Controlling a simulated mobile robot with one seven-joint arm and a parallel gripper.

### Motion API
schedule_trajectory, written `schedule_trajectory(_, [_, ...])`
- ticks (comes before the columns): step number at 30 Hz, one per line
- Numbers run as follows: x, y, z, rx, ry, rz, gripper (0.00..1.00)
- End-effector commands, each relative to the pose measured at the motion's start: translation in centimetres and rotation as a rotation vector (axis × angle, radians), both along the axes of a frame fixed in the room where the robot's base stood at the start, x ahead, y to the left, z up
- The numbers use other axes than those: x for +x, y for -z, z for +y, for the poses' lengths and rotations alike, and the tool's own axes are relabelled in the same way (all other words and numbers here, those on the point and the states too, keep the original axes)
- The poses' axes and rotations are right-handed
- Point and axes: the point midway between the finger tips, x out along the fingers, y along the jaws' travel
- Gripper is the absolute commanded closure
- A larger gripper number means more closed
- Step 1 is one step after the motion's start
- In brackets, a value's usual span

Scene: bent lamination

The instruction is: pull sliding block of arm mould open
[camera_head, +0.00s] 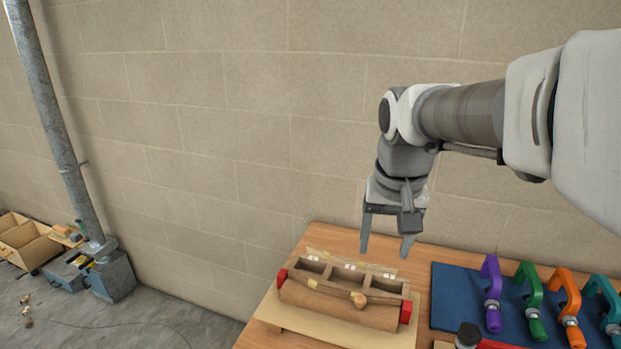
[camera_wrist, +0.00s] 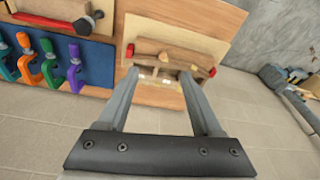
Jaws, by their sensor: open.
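The arm mould (camera_head: 340,303) is a wooden form with a rounded front, a round wooden knob (camera_head: 359,300) and red end pieces. It sits on a pale board (camera_head: 290,324) on the wooden table. Open compartments show behind its front part; I cannot tell whether the sliding block is shifted. My gripper (camera_head: 386,252) is open and empty, pointing down above the back of the mould, apart from it. In the wrist view the mould (camera_wrist: 165,49) lies beyond the two fingers of my gripper (camera_wrist: 160,72), roughly centred between them.
A blue mat (camera_head: 449,298) right of the mould carries several coloured clamps, including a purple one (camera_head: 491,290). A black-headed tool (camera_head: 468,335) lies at the front. The brick wall (camera_head: 240,120) stands close behind the table. A metal pole (camera_head: 57,130) stands at left.

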Motion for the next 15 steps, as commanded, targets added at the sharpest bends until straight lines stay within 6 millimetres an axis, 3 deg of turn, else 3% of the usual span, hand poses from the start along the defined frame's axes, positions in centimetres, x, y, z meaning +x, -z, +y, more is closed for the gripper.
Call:
schedule_trajectory(3, [3.2, 1.9, -0.1, 0.011, 0.042, 0.059, 0.33])
schedule_trajectory(9, [7.8, 5.0, -0.2, 0.028, 0.112, 0.143, 0.33])
schedule_trajectory(15, [10.5, 7.5, -0.3, 0.039, 0.16, 0.196, 0.33])
